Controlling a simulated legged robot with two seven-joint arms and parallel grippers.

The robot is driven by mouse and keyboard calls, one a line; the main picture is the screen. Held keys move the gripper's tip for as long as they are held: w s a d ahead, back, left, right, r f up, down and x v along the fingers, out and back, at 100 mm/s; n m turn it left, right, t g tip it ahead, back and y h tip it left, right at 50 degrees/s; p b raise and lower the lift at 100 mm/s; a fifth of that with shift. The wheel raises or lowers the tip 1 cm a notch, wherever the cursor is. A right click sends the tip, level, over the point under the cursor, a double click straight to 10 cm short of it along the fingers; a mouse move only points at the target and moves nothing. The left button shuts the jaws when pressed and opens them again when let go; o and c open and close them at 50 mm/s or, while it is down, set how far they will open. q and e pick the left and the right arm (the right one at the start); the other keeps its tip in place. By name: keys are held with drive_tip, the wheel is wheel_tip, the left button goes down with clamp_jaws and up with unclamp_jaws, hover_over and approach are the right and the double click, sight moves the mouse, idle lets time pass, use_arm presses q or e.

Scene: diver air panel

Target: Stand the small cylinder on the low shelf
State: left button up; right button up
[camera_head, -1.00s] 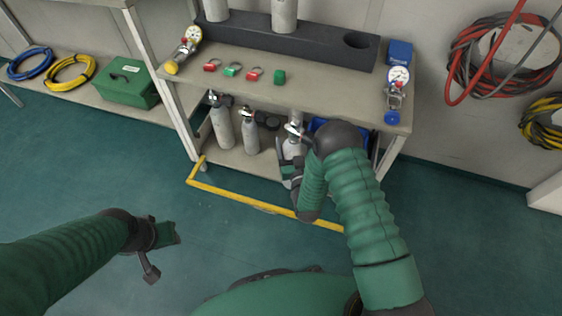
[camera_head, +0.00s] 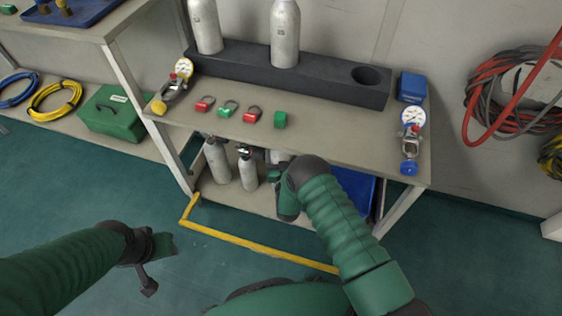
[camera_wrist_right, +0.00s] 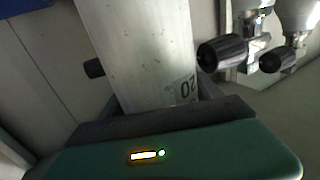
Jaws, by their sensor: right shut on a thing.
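My right gripper (camera_wrist_right: 158,103) is shut around the pale grey small cylinder (camera_wrist_right: 140,45), which bears a dark number, in the right wrist view. In the head view my right wrist hides most of the gripper, and only a little of the cylinder (camera_head: 279,156) shows beside it. This is at the front of the low shelf (camera_head: 265,204), under the bench top. The cylinder's base is hidden, so I cannot tell whether it touches the shelf. My left gripper (camera_head: 157,264) is open and empty above the floor at lower left.
Two grey cylinders (camera_head: 216,163) (camera_head: 248,171) stand on the low shelf left of my right gripper. A blue bin (camera_head: 355,190) is to the right. A yellow rail (camera_head: 255,245) runs in front. Gauges, tags and a dark cylinder rack (camera_head: 325,82) occupy the bench top above.

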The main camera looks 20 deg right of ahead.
drive_tip(key=f+b, duration=0.2)
drive_tip(key=f, duration=0.1)
drive_tip(key=f+b, duration=0.1)
drive_tip(key=f, duration=0.3)
drive_tip(key=shift+w+d+f+b, duration=0.1)
drive_tip(key=shift+d+f+b, duration=0.1)
drive_tip(key=shift+b, duration=0.15)
clamp_jaws()
drive_tip(key=shift+r, duration=0.15)
drive_tip(key=o, duration=2.1)
unclamp_jaws()
drive_tip(key=shift+c, duration=0.2)
drive_tip(key=shift+s+a, duration=0.1)
drive_tip(key=shift+s, duration=0.1)
drive_tip(key=s+a+p, duration=0.2)
drive_tip(key=s+p, duration=0.4)
drive_tip(key=s, duration=0.5)
drive_tip(key=shift+s+a, duration=0.2)
drive_tip(key=shift+s, duration=0.15)
